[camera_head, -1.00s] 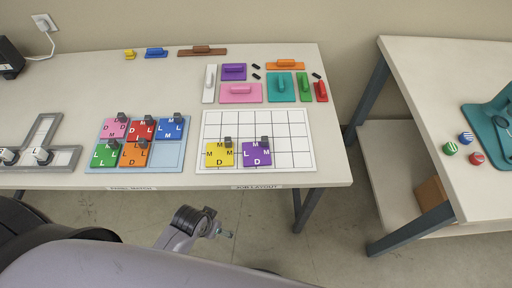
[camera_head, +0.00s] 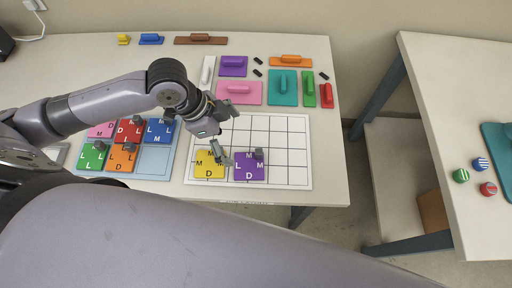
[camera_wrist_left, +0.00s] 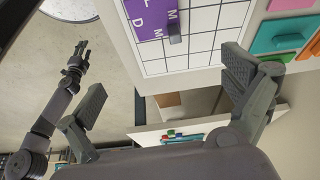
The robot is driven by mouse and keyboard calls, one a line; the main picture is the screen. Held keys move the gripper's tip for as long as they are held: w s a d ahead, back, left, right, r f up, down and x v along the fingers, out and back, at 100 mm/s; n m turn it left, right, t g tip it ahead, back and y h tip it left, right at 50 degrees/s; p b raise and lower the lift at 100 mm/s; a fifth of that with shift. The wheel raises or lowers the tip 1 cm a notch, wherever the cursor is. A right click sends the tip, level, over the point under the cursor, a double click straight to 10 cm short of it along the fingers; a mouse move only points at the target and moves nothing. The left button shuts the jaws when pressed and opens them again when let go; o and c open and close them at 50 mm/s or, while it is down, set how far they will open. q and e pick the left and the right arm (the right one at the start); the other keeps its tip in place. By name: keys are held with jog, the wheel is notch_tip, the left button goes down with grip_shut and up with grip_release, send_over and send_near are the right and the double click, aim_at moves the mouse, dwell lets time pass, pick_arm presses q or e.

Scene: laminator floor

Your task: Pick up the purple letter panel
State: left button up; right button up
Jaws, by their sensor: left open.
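The purple letter panel (camera_head: 247,173) lies flat on the white grid board (camera_head: 300,150), with letters on it and a dark grip block near its top right corner. It also shows, cut off, at the top of the left wrist view (camera_wrist_left: 151,32). My left gripper (camera_head: 228,136) is open and empty, above the board, up and left of the purple panel and near the yellow panel. Its spread fingers show in the left wrist view (camera_wrist_left: 165,88). My right gripper (camera_wrist_left: 82,48) shows small at the left of that view; its finger opening is unclear.
The yellow panel (camera_head: 205,172) lies just left of the purple one. Several panels sit on the blue board (camera_head: 153,164), partly behind my left arm. Coloured handled blocks, including a pink one (camera_head: 252,95), lie behind the grid. The grid's right side is clear.

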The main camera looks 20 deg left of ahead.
pick_arm(q)
jog(key=p, duration=0.1)
send_near(259, 165)
jog(key=shift+d+f+p, duration=0.15)
jog(key=shift+f+p, duration=0.35)
jog(key=shift+f, duration=0.1)
jog(key=shift+d+f, duration=0.2)
jog(key=shift+f, duration=0.3)
jog(key=shift+d+f, duration=0.15)
jog(key=shift+f, duration=0.05)
jog(key=p+x, duration=0.1)
jog(key=x, duration=0.3)
jog(key=shift+w+d+p, duration=0.1)
jog(key=shift+w+p, duration=0.1)
jog(key=shift+p, duration=0.2)
jog(key=shift+f, duration=0.3)
pick_arm(e)
jog(key=r, duration=0.2)
jog(key=s+r, duration=0.1)
jog(key=shift+a+r, duration=0.15)
jog(key=shift+r, duration=0.2)
pick_arm(q)
jog(key=shift+c, duration=0.3)
